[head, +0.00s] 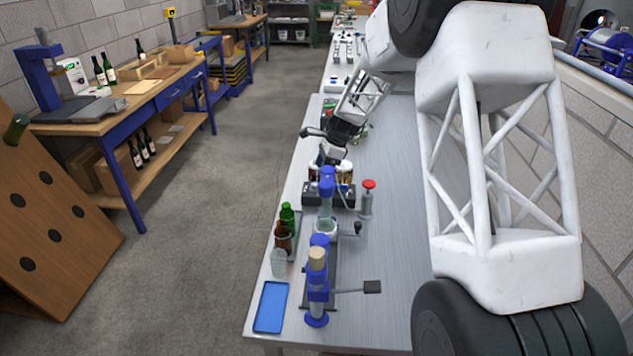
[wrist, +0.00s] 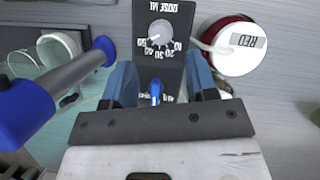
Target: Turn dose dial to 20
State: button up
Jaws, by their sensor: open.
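In the wrist view, a grey round dose dial (wrist: 162,32) sits on a dark panel (wrist: 177,72) marked DOSE ML. Its numbers read upside down along the dial's lower side. A light pointer mark seems to face the lower left, but its exact setting is too small to read. My gripper (wrist: 159,76) is open, with one blue finger on each side of the panel below the dial, and holds nothing. A small blue lever (wrist: 155,92) shows between the fingers. In the head view, my gripper (head: 332,152) is over the bench, and I cannot make out the dial there.
A blue-ended grey cylinder (wrist: 65,90) and a pale cup (wrist: 58,48) are on the left. On the bench (head: 392,200) stand a red-topped bottle (head: 367,198) and a blue tray (head: 271,307).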

aim_at(315, 184)
jog(key=shift+x, duration=3)
jog(key=c, duration=0.9)
